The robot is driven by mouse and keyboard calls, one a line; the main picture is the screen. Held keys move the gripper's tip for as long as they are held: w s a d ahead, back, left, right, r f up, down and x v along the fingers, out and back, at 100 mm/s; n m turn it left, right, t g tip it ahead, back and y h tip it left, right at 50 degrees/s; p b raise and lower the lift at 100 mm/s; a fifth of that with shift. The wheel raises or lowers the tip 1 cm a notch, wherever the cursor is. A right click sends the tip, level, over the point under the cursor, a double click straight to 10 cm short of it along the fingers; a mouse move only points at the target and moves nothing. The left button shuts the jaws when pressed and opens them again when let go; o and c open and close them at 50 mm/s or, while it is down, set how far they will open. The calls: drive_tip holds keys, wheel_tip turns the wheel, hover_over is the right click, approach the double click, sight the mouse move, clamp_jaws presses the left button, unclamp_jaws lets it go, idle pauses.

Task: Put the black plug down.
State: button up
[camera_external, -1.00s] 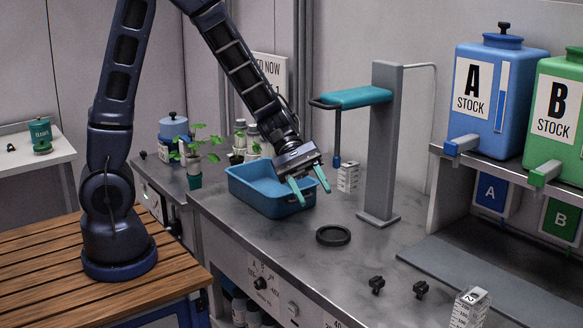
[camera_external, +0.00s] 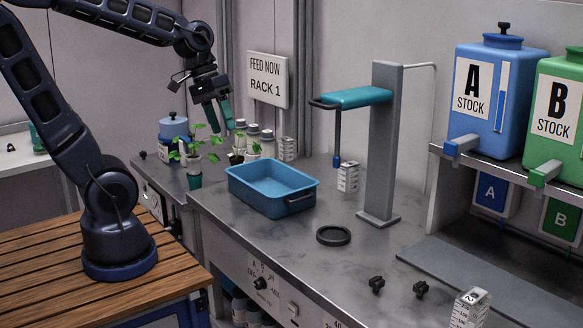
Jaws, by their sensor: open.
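My gripper (camera_external: 219,124) is high above the back of the counter, over the small plants, with its teal fingers pointing down. It is open, and I see nothing held in it. Two small black plug-like pieces, one on the left (camera_external: 377,284) and one on the right (camera_external: 420,289), lie apart on the front right of the counter, far from my gripper. Another small dark piece (camera_external: 143,155) is on the left counter section. I cannot tell which of these is the black plug.
A blue basin (camera_external: 236,189) stands on the counter (camera_external: 290,238), with a dark ring (camera_external: 333,235) in front. Potted plants (camera_external: 194,160) and bottles stand behind. A grey post (camera_external: 380,150) with a teal arm rises beside it. Blue (camera_external: 485,100) and green (camera_external: 556,120) stock tanks are at right.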

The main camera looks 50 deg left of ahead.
drive_tip(key=s+a+r+m+t+y, duration=0.1)
drive_tip(key=s+a+r+t+y, duration=0.1)
drive_tip(key=a, duration=0.6)
wheel_tip(320, 180, up, 2)
drive_tip(key=shift+s+a+r+m+t+y, duration=0.1)
drive_tip(key=shift+s+a+m+t+y, duration=0.25)
drive_tip(key=shift+s+y, duration=0.55)
drive_tip(key=shift+s, duration=0.1)
